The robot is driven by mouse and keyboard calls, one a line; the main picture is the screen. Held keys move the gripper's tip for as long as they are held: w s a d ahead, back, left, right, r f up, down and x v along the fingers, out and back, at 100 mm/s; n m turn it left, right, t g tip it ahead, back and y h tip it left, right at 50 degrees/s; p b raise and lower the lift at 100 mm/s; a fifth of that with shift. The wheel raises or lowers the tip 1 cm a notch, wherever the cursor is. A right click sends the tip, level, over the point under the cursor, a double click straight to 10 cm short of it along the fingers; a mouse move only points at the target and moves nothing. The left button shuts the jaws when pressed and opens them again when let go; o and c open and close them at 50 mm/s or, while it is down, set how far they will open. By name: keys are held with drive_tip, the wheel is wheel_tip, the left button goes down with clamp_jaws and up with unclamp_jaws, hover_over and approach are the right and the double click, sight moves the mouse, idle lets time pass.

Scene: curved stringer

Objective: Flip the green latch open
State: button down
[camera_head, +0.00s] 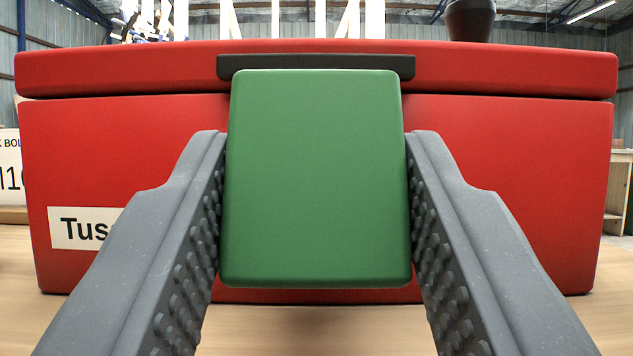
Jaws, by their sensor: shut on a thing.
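The green latch (316,180) is a rounded flat plate that hangs down over the front of a red box (520,170). Its top edge meets a dark bar (316,66) on the box's lid (120,72). My gripper (315,165) has one grey studded finger at each side of the latch, and both fingers press against its side edges. The lid lies level on the box, with a thin dark seam between them. The latch hides the middle of the box front.
A white label reading "Tus" (85,228) is partly hidden by the left finger. The box stands on a light wooden table (300,318). A dark round pot (470,20) shows behind the box at the upper right. A white sign (11,170) is at the left edge.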

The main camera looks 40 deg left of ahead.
drive_tip(key=shift+a+f, duration=0.2)
drive_tip(key=shift+f, duration=0.3)
drive_tip(key=c, duration=1)
unclamp_jaws()
drive_tip(key=shift+c, duration=0.2)
drive_tip(key=shift+o, duration=0.9)
drive_tip(key=shift+w, duration=0.15)
drive_tip(key=shift+d+r, duration=0.1)
drive_tip(key=shift+r, duration=0.05)
drive_tip(key=p+v, duration=0.1)
drive_tip(key=v, duration=1.3)
drive_tip(key=shift+p, duration=0.35)
drive_tip(key=shift+r, duration=0.1)
